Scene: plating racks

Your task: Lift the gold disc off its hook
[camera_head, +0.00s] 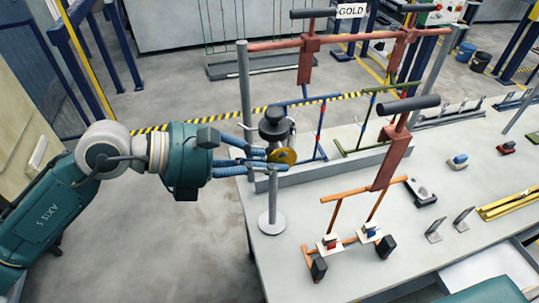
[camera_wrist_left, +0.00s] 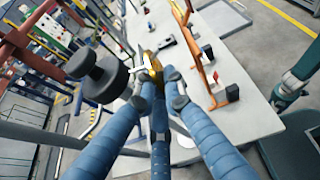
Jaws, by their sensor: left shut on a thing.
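The gold disc (camera_head: 284,157) is at the tips of my left gripper (camera_head: 272,161), just below a dark round knob. It also shows in the left wrist view (camera_wrist_left: 150,62), beyond the fingertips. The blue fingers of my left gripper (camera_wrist_left: 157,90) are closed together on the disc. Part of the disc is hidden behind the fingers. The hook itself is too small to make out, so I cannot tell whether the disc touches it. My right gripper is not in view.
A grey post with a round base (camera_head: 271,222) stands below the left gripper. The dark knob (camera_head: 273,128) is close above it. Red-brown and orange rack frames (camera_head: 393,160) with black handles stand to the right on the grey table (camera_head: 415,262). A GOLD sign (camera_head: 351,11) is at the back.

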